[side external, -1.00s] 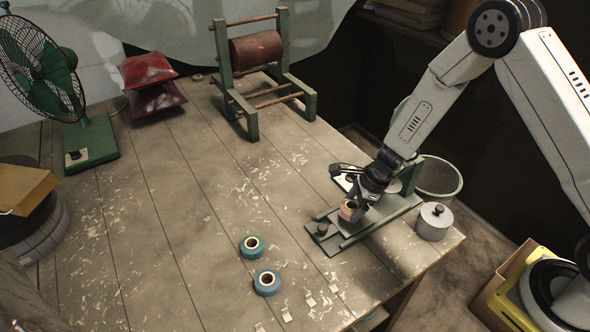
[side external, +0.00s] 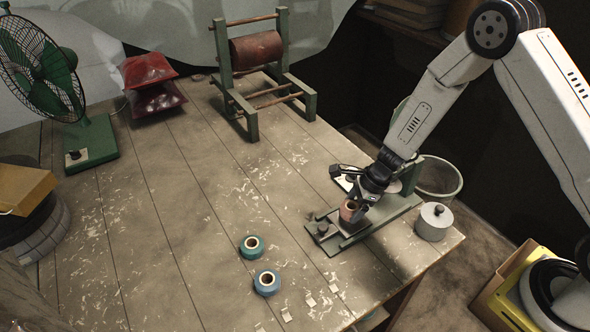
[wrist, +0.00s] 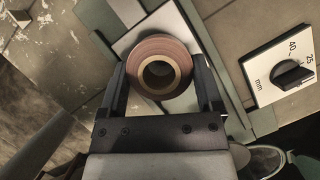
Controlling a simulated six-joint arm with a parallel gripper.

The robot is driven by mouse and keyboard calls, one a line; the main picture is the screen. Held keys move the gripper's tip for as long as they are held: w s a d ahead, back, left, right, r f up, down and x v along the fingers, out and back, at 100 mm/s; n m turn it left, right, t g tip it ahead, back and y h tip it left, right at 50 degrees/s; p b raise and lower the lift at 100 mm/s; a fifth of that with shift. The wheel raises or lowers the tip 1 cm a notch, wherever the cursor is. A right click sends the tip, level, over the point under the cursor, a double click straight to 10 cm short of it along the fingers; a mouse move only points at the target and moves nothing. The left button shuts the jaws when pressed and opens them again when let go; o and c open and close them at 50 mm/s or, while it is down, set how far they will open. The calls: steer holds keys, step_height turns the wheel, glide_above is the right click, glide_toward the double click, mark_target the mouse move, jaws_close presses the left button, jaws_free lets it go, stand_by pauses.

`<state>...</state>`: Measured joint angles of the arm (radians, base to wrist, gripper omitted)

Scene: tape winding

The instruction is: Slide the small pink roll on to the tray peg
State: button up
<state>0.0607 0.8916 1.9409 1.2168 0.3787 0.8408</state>
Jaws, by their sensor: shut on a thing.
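The small pink roll (side external: 348,211) is between the fingers of my gripper (side external: 354,207), over the green winding stand (side external: 377,229) near the table's right edge. In the wrist view the roll (wrist: 137,62) faces the camera, with its tan core and open hole showing. My gripper (wrist: 160,77) is shut on it, one finger on each side. A pale metal tray (wrist: 130,40) shows beneath and around the roll. I cannot make out the tray peg, nor whether the roll touches the tray.
A dark knob (side external: 323,229) stands at the stand's near end. A lidded metal pot (side external: 434,222) is to its right. A teal roll (side external: 251,246) and a blue roll (side external: 267,282) lie to the left. A dial marked in mm (wrist: 285,72) sits beside the tray.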

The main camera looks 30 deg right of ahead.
steer(key=shift+r, duration=0.1)
steer(key=shift+r, duration=2.4)
steer(key=shift+f, duration=3.4)
steer(key=o, duration=1)
steer(key=shift+r, duration=0.2)
steer(key=shift+r, duration=3.35)
steer(key=shift+s, duration=0.1)
